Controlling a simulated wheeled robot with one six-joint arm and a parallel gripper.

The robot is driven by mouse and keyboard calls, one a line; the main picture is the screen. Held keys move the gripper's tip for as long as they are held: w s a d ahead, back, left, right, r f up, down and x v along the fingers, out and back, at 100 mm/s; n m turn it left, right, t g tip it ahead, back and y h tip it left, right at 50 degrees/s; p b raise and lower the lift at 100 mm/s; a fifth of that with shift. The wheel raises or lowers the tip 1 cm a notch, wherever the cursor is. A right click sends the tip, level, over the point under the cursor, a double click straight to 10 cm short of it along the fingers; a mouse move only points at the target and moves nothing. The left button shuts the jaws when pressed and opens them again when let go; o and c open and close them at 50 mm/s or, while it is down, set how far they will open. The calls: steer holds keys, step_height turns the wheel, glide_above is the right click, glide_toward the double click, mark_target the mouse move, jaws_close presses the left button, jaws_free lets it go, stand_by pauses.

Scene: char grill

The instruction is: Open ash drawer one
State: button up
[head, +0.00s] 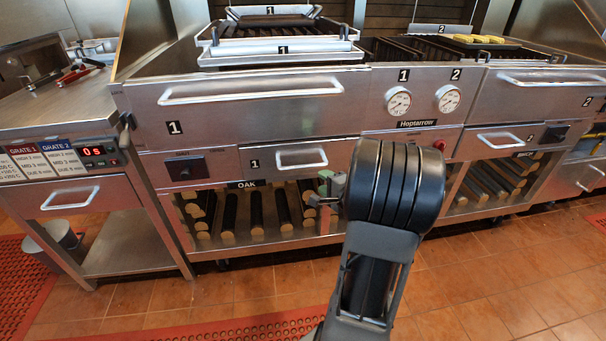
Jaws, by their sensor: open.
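The small drawer marked 1 (288,158), which I take to be ash drawer one, sits below the wide front panel marked 1 (200,118). It has a pale bar handle (302,161) and looks shut, flush with the grill front. My gripper (331,190) shows only in part, as a grey-green piece at the left of my dark arm. It appears just below and right of the drawer handle in the picture. My arm hides the rest of it and the drawer's right surroundings. No thing shows in its jaws.
Oak logs (256,212) lie in the open bay below the drawer. A dark control box (186,168) is to its left. Drawer 2 (500,140) is at the right. A side table (60,115) stands at the left. The tiled floor (480,290) in front is clear, with red mats nearby.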

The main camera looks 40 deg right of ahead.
mark_target(304, 168)
steer(key=w, duration=0.4)
steer(key=w+f+b, duration=0.1)
steer(key=w, duration=0.3)
steer(key=w+f, duration=0.1)
steer(key=w, duration=0.3)
steer(key=shift+w+d+f, duration=0.1)
steer(key=shift+w+d, duration=0.15)
steer(key=shift+c, duration=0.3)
jaws_close()
